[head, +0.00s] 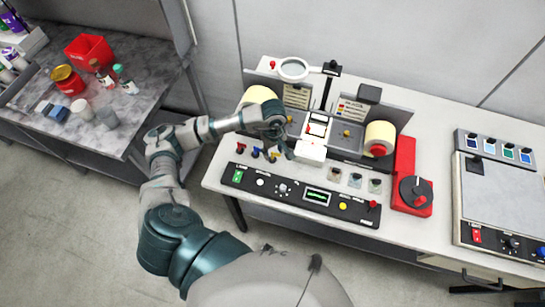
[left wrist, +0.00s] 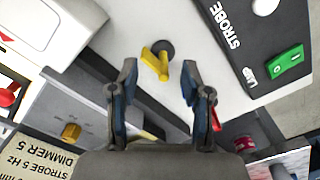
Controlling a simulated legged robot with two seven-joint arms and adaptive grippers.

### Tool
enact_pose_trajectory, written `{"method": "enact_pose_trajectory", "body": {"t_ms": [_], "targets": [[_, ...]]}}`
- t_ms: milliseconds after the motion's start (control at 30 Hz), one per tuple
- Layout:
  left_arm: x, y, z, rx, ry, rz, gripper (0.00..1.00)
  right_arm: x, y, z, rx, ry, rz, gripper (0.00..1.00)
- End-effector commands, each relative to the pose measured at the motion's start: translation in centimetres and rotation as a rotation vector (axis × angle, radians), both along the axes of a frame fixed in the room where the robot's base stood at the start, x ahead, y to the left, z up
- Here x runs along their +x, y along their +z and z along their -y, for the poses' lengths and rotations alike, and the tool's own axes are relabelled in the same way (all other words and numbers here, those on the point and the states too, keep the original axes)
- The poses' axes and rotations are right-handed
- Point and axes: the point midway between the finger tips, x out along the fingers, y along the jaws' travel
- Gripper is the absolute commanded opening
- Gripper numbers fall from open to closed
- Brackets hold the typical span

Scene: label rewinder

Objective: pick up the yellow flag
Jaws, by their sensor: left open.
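The yellow flag (left wrist: 155,62) stands on the white bench top beside a dark round base in the left wrist view. It lies between and just beyond the fingertips of my left gripper (left wrist: 159,70), which is open with nothing between its pads. In the head view my left gripper (head: 281,146) points down over the bench, close to the small yellow flag (head: 273,157). A blue flag (head: 256,152) and a red flag (head: 240,148) stand to its left. I cannot tell whether any finger touches the yellow flag. My right gripper is not in view.
A black control panel (head: 300,196) with knobs lies in front of the flags. The rewinder with white rolls (head: 380,135) stands behind and right. A red box with a dial (head: 411,185) is farther right. A grey side table (head: 140,55) holds bottles and a red bin.

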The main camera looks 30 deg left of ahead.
Motion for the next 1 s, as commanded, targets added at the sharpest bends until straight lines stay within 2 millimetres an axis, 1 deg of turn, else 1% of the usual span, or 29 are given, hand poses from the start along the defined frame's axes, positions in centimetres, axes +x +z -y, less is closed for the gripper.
{"method": "enact_pose_trajectory", "body": {"t_ms": [100,167,367,400,467,500,567,600,900,1000], "targets": [[0.0,-1.5,-0.1,-0.001,0.001,-0.002,0.48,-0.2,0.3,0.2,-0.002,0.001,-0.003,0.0],[0.1,-1.9,-0.1,-0.001,0.0,0.0,0.48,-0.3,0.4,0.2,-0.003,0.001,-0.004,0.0],[0.1,-2.1,-0.1,-0.001,0.0,0.002,0.48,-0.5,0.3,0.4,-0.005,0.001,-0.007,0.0],[0.1,-2.1,-0.1,-0.001,0.0,0.002,0.46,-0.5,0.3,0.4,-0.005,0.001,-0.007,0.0],[0.1,-2.1,-0.1,-0.001,0.0,0.002,0.31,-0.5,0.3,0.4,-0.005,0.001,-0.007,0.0],[0.1,-2.1,-0.1,-0.001,0.0,0.002,0.21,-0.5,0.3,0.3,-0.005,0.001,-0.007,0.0],[0.1,-2.1,-0.1,-0.001,0.0,0.002,0.06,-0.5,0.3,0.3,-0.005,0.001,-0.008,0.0],[0.1,-2.1,-0.1,-0.001,0.0,0.002,0.0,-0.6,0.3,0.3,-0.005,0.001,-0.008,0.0],[0.1,-2.0,-0.1,-0.001,0.0,0.0,0.0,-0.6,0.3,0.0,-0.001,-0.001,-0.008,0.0],[0.1,-1.7,-0.1,-0.001,0.0,0.003,0.0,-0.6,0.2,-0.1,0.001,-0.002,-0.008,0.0]]}}
